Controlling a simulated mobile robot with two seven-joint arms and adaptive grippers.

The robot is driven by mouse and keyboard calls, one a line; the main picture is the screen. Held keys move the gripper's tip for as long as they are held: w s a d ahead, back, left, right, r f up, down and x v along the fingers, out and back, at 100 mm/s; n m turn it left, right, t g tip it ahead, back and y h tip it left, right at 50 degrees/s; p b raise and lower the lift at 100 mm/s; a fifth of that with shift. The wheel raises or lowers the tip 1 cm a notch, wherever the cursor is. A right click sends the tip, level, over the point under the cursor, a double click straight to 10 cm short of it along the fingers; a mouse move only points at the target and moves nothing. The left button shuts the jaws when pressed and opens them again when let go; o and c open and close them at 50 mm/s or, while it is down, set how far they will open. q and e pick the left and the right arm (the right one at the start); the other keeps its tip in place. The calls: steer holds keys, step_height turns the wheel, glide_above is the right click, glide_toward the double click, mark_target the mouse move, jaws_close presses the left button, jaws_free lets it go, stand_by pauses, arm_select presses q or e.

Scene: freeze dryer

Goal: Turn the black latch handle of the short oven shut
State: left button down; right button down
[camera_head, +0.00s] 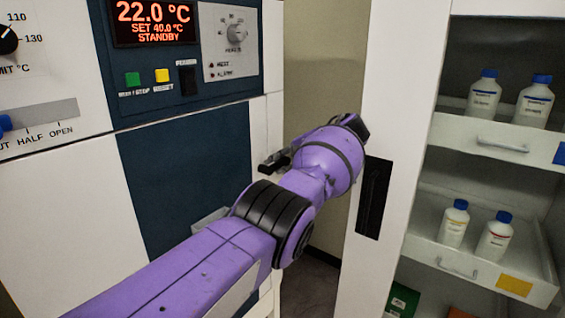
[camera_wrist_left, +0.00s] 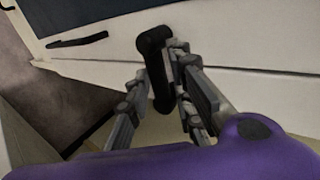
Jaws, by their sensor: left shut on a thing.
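The oven front (camera_head: 60,200) is white with a dark blue panel and fills the left of the head view. My left arm crosses it from the lower left. The left gripper (camera_head: 273,162) is at the oven's right edge, mostly hidden by my purple wrist. In the left wrist view, the black latch handle (camera_wrist_left: 157,68) is a short bar with rounded ends, standing nearly along the picture's vertical. The fingers of the left gripper (camera_wrist_left: 163,82) are on both sides of the handle, shut on it. My right gripper is not in view.
The display (camera_head: 153,22) reads 22.0 °C, standby. A white upright panel with a dark recessed handle (camera_head: 373,198) stands close right of my wrist. Beyond it, shelves (camera_head: 480,135) hold white bottles with blue caps. A narrow gap separates oven and panel.

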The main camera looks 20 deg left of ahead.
arm_select(q)
steer(key=shift+d+f, duration=0.15)
steer(key=shift+f, duration=0.15)
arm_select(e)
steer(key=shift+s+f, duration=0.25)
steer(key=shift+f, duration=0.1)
arm_select(q)
steer(key=shift+s, duration=0.1)
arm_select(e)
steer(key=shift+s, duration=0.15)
arm_select(q)
steer(key=shift+f, duration=0.1)
steer(key=c, duration=1.6)
jaws_free()
steer(key=shift+c, duration=0.2)
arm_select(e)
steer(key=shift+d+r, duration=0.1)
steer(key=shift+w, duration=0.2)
arm_select(q)
steer(key=shift+r, duration=0.3)
steer(key=v, duration=1.1)
steer(key=shift+d, duration=0.35)
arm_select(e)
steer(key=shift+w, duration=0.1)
